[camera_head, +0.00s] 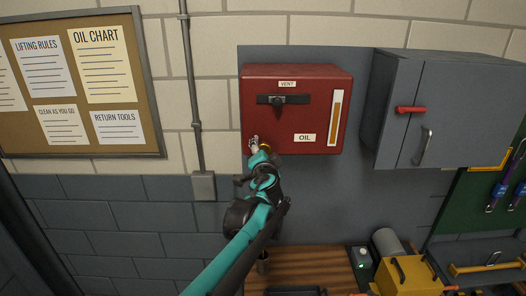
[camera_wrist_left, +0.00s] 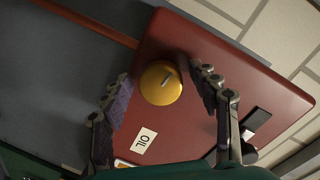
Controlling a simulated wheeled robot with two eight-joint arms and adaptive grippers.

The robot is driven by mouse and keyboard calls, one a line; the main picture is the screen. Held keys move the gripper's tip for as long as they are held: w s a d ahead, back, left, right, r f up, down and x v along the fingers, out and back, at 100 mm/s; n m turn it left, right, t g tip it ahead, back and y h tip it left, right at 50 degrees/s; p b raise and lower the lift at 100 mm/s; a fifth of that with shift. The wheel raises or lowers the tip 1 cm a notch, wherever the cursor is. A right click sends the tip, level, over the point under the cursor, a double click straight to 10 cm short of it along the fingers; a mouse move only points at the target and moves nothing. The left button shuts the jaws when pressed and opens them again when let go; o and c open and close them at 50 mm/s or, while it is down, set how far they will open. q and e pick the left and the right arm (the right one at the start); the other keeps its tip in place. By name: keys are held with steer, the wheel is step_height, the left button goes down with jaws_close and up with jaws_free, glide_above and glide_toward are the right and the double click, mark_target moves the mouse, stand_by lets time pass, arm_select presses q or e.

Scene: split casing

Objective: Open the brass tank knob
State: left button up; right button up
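In the left wrist view my left gripper (camera_wrist_left: 160,78) is open, with one finger on each side of the knob. Gaps show between the fingers and the knob, so it is not gripped. My right gripper is in neither view.
A black vent lever (camera_head: 283,100) and a level gauge are on the tank's front. A grey cabinet (camera_head: 399,125) with a red handle hangs to the right. Below is a wooden bench (camera_head: 317,268) with a yellow machine (camera_head: 407,277). A conduit (camera_head: 192,90) runs down the wall at left.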

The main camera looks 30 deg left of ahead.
arm_select(q)
steer(key=v, duration=1.2)
steer(key=shift+f, duration=0.1)
steer(key=s+d+f+n+g+h+b, duration=0.1)
steer(key=s+d+f+b, duration=0.4)
steer(key=f+b, duration=0.5)
steer(key=s+d+f+n+g+h+b, duration=0.1)
steer(key=s+d+f+g+h+b, duration=0.2)
steer(key=f+b, duration=0.7)
steer(key=s+d+f+n+g+h+b, duration=0.2)
steer(key=s+d+f+b, duration=0.5)
steer(key=f, duration=2.7)
steer(key=s+g+h+b, duration=0.1)
steer(key=s+h+b, duration=0.1)
steer(key=s+b, duration=0.1)
steer(key=shift+s+d+f+h, duration=0.2)
steer(key=shift+s+h, duration=0.1)
steer(key=shift+h, duration=0.1)
